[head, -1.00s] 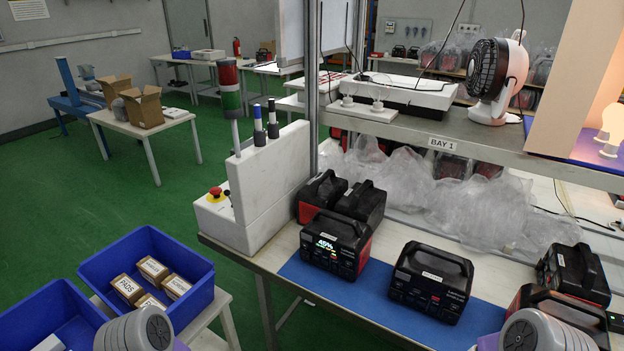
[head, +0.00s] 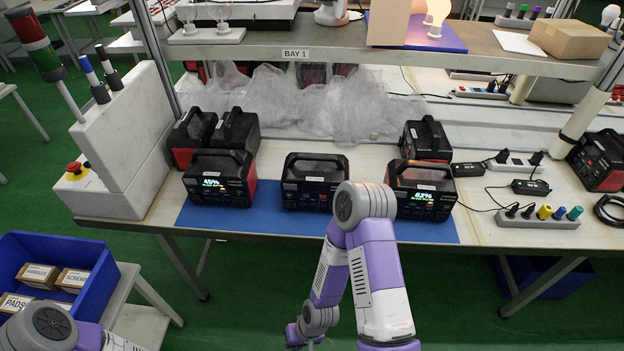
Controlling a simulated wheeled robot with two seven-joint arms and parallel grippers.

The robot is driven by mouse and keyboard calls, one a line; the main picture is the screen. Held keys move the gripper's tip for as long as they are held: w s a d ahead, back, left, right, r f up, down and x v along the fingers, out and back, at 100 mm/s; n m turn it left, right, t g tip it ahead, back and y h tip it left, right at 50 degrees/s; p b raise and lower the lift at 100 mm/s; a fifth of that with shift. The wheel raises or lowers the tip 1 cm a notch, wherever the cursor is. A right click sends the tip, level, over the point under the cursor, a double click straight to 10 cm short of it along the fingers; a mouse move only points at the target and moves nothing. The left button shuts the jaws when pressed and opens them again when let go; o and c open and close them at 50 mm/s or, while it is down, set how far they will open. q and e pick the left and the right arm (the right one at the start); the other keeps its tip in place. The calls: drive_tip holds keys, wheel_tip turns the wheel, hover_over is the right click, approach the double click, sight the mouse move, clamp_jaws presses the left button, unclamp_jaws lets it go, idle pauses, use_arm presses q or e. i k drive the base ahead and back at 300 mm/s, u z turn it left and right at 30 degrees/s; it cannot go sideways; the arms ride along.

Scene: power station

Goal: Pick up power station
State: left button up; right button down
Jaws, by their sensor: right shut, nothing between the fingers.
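Three black power stations stand in a row on a blue mat (head: 300,222) at the bench front. The left power station (head: 218,178) has a lit display that seems to read 45%. The middle power station (head: 313,182) has a dark display. The right power station (head: 421,190) shows about 62% and is partly hidden by my right arm. My right arm folds down in front of the bench. My right gripper (head: 306,341) is at the bottom edge, mostly cut off, low and apart from the power stations, shut and empty. My left gripper is out of view.
More power stations stand behind the row (head: 236,132), (head: 425,139) and at the far right (head: 597,162). A shelf (head: 380,50) overhangs the bench. Power strips (head: 540,218) and cables lie right. A blue bin (head: 95,290) with boxes stands lower left.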

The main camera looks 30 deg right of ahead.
sight(307, 177)
drive_tip(key=u, duration=0.45)
drive_tip(key=i, duration=0.35)
drive_tip(key=z, duration=1.2)
